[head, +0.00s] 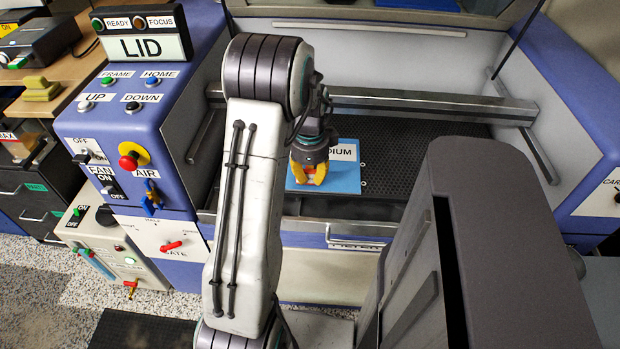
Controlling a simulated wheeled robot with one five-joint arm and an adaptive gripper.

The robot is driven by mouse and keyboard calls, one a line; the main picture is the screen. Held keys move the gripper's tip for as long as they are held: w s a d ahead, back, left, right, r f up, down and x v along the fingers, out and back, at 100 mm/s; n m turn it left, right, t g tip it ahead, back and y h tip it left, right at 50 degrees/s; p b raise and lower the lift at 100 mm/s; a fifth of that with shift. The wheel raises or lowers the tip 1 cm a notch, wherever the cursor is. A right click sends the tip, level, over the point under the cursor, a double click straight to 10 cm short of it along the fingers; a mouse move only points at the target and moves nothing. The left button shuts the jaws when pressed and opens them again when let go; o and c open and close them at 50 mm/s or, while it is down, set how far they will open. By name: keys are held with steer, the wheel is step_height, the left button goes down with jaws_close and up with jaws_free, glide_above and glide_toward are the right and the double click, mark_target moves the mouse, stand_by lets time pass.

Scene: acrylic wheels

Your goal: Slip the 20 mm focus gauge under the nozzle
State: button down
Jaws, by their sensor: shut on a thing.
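My gripper (309,175) reaches down into the open laser bed, over a blue sheet (345,183). Its yellow fingers are shut on a small red-and-white piece (309,179), mostly hidden between them. This piece may be the 20 mm focus gauge, but no marking on it can be read. The piece is at or just above the sheet; I cannot tell whether it touches. The nozzle cannot be made out; my arm covers the area behind and left of the gripper.
The sheet carries a white label ending in "DIUM" and lies on the dark bed (400,165). A metal gantry rail (420,105) crosses behind the gripper. The lid is raised. A control panel (125,100) with buttons and a red stop knob (129,162) stands at left. The bed's right side is clear.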

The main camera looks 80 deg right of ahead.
steer(key=shift+w+d+p, duration=0.1)
steer(key=shift+d+p, duration=0.35)
steer(key=shift+d, duration=0.9)
steer(key=shift+f+b, duration=0.25)
steer(key=shift+b, duration=0.1)
steer(key=c, duration=1.2)
jaws_free()
steer(key=shift+o, duration=0.2)
step_height(320, 180, up, 12)
steer(key=shift+a, duration=0.35)
